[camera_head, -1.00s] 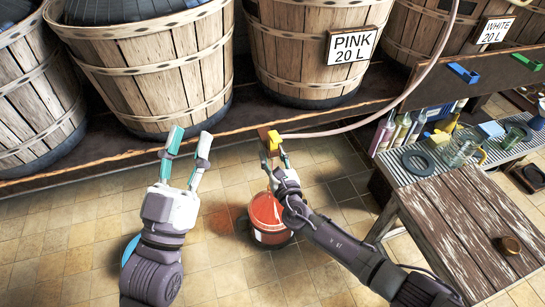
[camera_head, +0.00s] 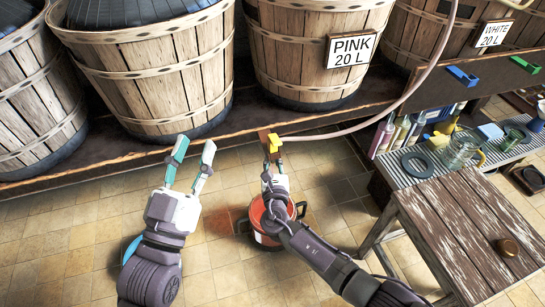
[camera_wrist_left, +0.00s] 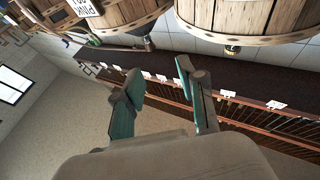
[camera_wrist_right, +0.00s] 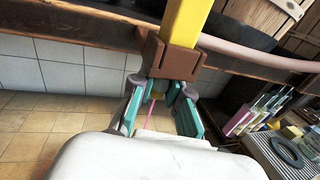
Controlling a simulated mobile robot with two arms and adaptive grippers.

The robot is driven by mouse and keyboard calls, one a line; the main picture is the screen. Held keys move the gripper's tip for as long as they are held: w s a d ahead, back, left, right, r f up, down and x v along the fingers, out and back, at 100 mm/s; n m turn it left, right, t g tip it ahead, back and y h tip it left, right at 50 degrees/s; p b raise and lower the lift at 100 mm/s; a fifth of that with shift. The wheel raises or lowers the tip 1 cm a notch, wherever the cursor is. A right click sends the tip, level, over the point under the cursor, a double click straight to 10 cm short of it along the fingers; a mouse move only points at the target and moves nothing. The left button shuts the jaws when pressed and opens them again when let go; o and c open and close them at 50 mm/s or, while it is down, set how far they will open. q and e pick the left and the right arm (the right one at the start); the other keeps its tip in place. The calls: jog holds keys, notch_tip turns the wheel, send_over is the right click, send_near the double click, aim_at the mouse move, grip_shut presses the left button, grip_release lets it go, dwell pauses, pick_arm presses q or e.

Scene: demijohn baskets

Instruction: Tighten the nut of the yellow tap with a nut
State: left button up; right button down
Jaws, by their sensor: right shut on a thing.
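The yellow tap (camera_head: 276,143) sits at the shelf edge, with a hose running from it to the right. In the right wrist view the yellow tap (camera_wrist_right: 186,22) passes into a brown bracket (camera_wrist_right: 173,60). My left gripper (camera_head: 191,149) is open and empty in front of the shelf, left of the tap.
A red bucket (camera_head: 258,220) stands on the tiled floor below my right gripper. Wooden barrels (camera_head: 160,65) stand along the shelf. A wooden table (camera_head: 455,220) and a ribbed rack with bottles and a jar (camera_head: 462,150) are at the right.

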pick_arm(q)
jog(key=shift+s+r+t, duration=0.25)
jog(key=shift+r+t, duration=0.1)
jog(key=shift+r, duration=0.15)
jog(key=shift+s+r+t, duration=0.2)
jog(key=shift+r+t, duration=0.15)
jog(key=shift+r, duration=0.1)
pick_arm(e)
jog(key=shift+m+h, duration=0.8)
jog(key=shift+h, duration=0.4)
jog(key=c, duration=1.1)
grip_release()
jog(key=s, duration=0.8)
jog(key=s+a, duration=0.1)
jog(key=s, duration=0.3)
pick_arm(q)
jog(key=shift+o, duration=0.2)
